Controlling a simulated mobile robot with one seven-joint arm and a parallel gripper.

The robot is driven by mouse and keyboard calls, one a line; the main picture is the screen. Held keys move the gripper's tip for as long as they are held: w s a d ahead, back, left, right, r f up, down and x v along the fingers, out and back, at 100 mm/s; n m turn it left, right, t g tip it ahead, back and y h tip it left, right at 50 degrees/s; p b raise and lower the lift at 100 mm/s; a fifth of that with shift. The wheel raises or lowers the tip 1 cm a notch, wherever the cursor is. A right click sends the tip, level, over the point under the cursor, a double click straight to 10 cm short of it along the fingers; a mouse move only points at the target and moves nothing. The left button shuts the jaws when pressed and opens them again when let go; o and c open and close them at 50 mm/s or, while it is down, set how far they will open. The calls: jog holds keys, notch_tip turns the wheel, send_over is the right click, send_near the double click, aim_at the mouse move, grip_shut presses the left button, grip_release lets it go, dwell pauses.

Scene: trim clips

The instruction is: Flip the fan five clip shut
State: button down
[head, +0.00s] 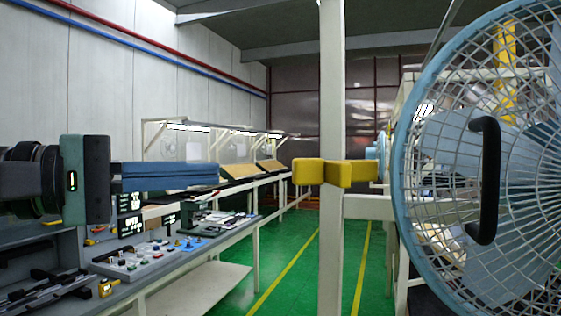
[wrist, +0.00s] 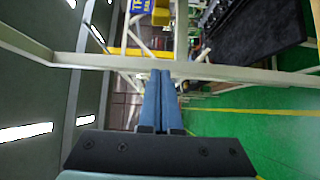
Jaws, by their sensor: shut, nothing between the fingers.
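My gripper (head: 216,177) is at the left of the head view, its blue fingers pointing right and shut with nothing between them. In the wrist view the fingers (wrist: 162,74) lie together. A large fan (head: 520,150) with a light-blue rim, wire guard and a black curved handle (head: 486,180) fills the right of the head view, well apart from my gripper. I cannot make out a clip marked as fan five. A yellow piece (head: 337,173) wraps the white post in the middle. A yellow part (wrist: 161,13) also shows at the top of the wrist view.
A white upright post (head: 331,250) stands between my gripper and the fan. A grey workbench (head: 170,255) with small parts and tools runs along the left. The green floor (head: 290,270) with yellow lines is clear.

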aim_at(343, 172)
jog(key=shift+s, duration=0.1)
jog(key=w+d+p, duration=0.1)
jog(key=d+p, duration=0.5)
jog(key=d, duration=0.3)
jog(key=shift+w+d, duration=0.25)
